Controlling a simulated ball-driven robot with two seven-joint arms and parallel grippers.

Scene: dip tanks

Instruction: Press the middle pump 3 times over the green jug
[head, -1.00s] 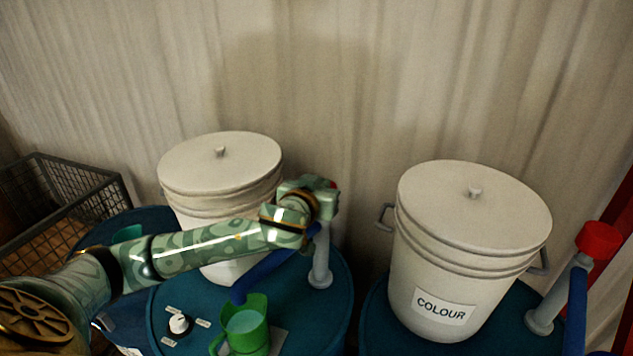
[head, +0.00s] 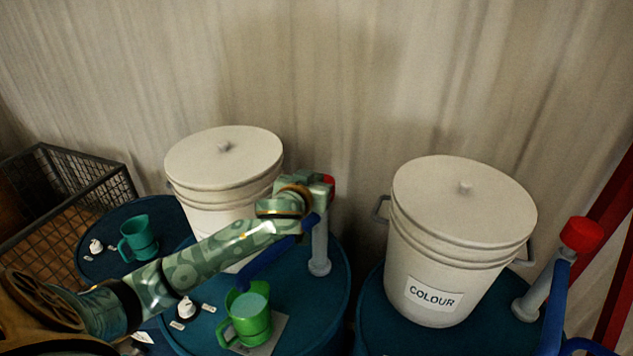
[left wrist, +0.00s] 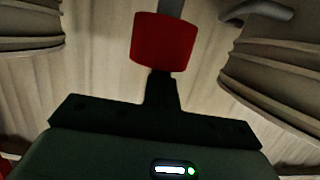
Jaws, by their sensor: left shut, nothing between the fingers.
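The middle pump (head: 319,250) is a grey upright post on a blue drum, with a red head (head: 329,179) and a blue spout. The spout's end is over the green jug (head: 257,328), which stands on a grey plate and holds pale liquid. My left gripper (head: 322,188) is shut and empty, right at the red head and partly hiding it. In the left wrist view the red head (left wrist: 165,42) is just beyond the dark shut fingers (left wrist: 162,84). I cannot tell whether they touch. My right gripper is not in view.
Another red-headed pump (head: 581,235) is at the right. A teal jug (head: 139,238) is on the left drum. A wire basket (head: 70,200) is at far left.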

